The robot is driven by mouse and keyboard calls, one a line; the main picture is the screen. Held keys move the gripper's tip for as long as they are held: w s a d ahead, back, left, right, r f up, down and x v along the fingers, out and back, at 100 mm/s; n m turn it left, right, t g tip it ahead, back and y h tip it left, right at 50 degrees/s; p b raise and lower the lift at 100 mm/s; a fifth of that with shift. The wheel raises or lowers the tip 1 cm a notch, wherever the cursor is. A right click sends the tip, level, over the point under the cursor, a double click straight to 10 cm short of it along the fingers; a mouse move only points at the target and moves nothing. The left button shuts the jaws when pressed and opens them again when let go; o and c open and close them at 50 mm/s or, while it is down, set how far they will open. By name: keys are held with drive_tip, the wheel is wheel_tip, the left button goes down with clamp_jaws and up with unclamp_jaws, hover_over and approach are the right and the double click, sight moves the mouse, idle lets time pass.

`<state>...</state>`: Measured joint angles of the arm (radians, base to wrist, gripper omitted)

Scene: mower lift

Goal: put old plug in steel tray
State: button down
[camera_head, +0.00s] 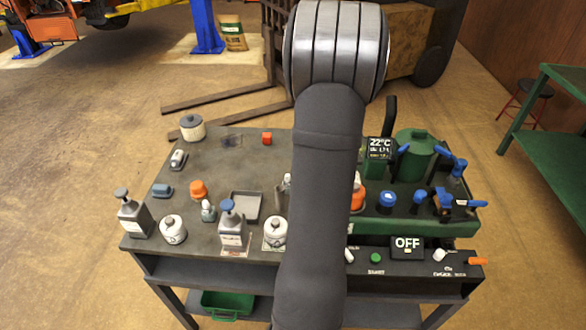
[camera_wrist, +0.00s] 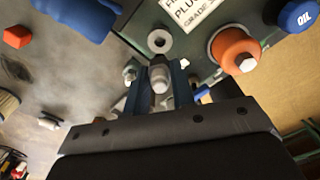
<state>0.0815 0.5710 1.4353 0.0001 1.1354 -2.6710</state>
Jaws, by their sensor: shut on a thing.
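In the wrist view my gripper (camera_wrist: 160,88) has its two blue fingers shut on a small pale grey plug (camera_wrist: 159,76), which I take to be the old plug. Just beyond the plug is a light ring with a dark centre (camera_wrist: 159,41) on the green block; the plug looks apart from it, though the gap is hard to judge. In the head view my arm hides the gripper and the plug. The steel tray (camera_head: 246,203), small, square and grey, lies on the bench left of my arm and looks empty.
Pump bottles (camera_head: 232,225) (camera_head: 134,213) and white round pots (camera_head: 275,232) (camera_head: 173,229) stand around the tray. A green unit with blue knobs (camera_head: 387,200) is right of my arm. An orange cap (camera_wrist: 236,48) is near the gripper. The bench's back left is mostly clear.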

drive_tip(key=s+a+f, duration=0.2)
drive_tip(key=s+a, duration=1)
drive_tip(key=a, duration=0.1)
drive_tip(key=a+f, duration=0.2)
drive_tip(key=a, duration=0.1)
drive_tip(key=w+a+f, duration=0.1)
drive_tip(key=a+f, duration=0.1)
drive_tip(key=a, duration=0.2)
drive_tip(key=a+f, duration=0.2)
drive_tip(key=a, duration=0.1)
drive_tip(key=shift+w+a+f, duration=0.2)
drive_tip(key=shift+w+f, duration=0.15)
drive_tip(key=shift+a+f, duration=0.3)
drive_tip(key=shift+a, duration=0.05)
drive_tip(key=shift+f, duration=1.85)
drive_tip(key=c, duration=1.2)
unclamp_jaws()
drive_tip(key=shift+f, duration=0.15)
wheel_tip(320, 180, up, 12)
drive_tip(key=shift+r, duration=0.2)
